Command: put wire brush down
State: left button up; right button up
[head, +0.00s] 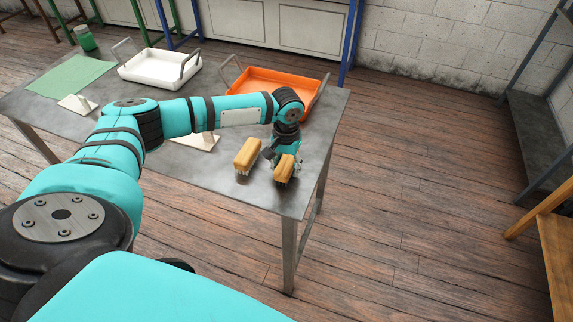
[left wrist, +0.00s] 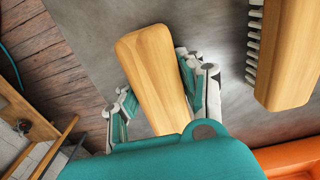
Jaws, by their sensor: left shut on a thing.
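The gripper's fingers close on both sides of the block; the left wrist view shows the held brush (left wrist: 152,70) between the fingers (left wrist: 158,95). The bristles point down; I cannot tell whether they touch the tabletop. A second, similar brush (head: 247,154) stands bristles down just to the left, and also shows in the left wrist view (left wrist: 290,55). My right gripper is out of view.
An orange tray (head: 318,92) and a white tray (head: 160,84) stand at the back of the table. The table's right edge is close to the held brush.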

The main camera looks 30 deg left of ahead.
aim_at(286, 162)
pick_arm(q)
jog(key=o, duration=0.6)
jog(key=shift+f, duration=0.1)
jog(key=o, duration=0.4)
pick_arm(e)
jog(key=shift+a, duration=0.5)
pick_arm(q)
notch_tip(286, 162, up, 12)
jog(key=shift+r+b, duration=0.15)
jog(key=shift+b, duration=0.8)
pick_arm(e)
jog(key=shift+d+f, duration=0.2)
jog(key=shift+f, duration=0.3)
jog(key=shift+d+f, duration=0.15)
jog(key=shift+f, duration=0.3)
